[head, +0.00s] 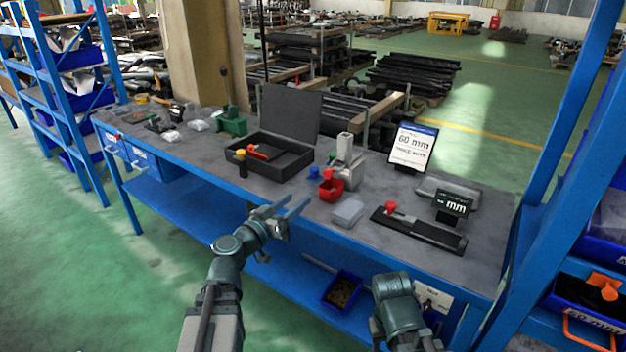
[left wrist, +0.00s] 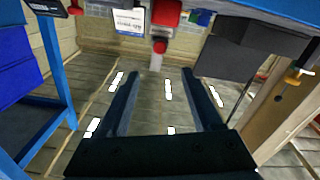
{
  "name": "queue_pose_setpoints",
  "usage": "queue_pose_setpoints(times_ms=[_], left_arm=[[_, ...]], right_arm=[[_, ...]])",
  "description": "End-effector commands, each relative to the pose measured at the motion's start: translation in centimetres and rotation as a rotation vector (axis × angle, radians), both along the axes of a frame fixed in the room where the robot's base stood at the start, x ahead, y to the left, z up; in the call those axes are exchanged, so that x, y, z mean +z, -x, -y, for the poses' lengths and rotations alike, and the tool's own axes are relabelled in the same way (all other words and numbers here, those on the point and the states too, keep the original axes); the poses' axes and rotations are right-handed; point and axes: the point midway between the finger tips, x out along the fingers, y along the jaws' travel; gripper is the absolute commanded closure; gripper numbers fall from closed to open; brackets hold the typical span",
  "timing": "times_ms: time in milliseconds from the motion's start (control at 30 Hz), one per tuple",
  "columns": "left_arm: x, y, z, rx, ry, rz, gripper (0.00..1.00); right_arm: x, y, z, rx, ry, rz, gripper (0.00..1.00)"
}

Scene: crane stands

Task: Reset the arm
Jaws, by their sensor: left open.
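My left gripper (head: 298,204) reaches up from the bottom of the head view, in front of the workbench's front edge. Its two fingers are apart with nothing between them. In the left wrist view the same open fingers (left wrist: 165,84) point away over an empty gap. My right arm (head: 398,305) shows at the bottom of the head view near the bench's lower shelf; its gripper is not visible. The workbench (head: 230,165) has a grey top and blue frame.
A blue rack (head: 560,150) stands at the right. Green floor lies open at lower left.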

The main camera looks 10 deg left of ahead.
Motion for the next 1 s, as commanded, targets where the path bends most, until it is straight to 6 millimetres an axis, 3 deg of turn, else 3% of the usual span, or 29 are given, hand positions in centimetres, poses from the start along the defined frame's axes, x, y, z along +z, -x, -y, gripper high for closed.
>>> queue_pose_setpoints(times_ms=[133, 267, 400, 533, 667, 800, 1000], left_arm=[[-0.1, 0.2, 1.9, -0.05, -0.012, -0.03, 0.34], [-1.2, 1.5, 8.2, -0.218, -0.06, -0.161, 0.34], [-4.6, 5.6, 16.0, -0.432, -0.168, -0.437, 0.34], [-8.0, 10.5, 19.8, -0.528, -0.305, -0.734, 0.34], [-10.2, 15.4, 20.5, -0.505, -0.474, -1.024, 0.34], [-10.8, 19.1, 19.1, -0.374, -0.642, -1.257, 0.34], [-10.1, 21.6, 16.9, -0.173, -0.785, -1.409, 0.34]], right_arm=[[0.6, 0.0, 0.0, 0.0, 0.0, 0.0, 0.5], [2.5, 0.0, 0.0, 0.0, 0.0, 0.0, 0.5], [5.0, 0.0, 0.0, 0.0, 0.0, 0.0, 0.5], [7.1, 0.0, 0.0, -0.001, 0.0, 0.0, 0.5], [9.1, 0.0, 0.0, -0.001, 0.0, 0.0, 0.5], [10.7, 0.0, 0.0, -0.001, 0.0, 0.0, 0.5], [11.9, 0.0, 0.0, -0.001, 0.0, 0.0, 0.5]])
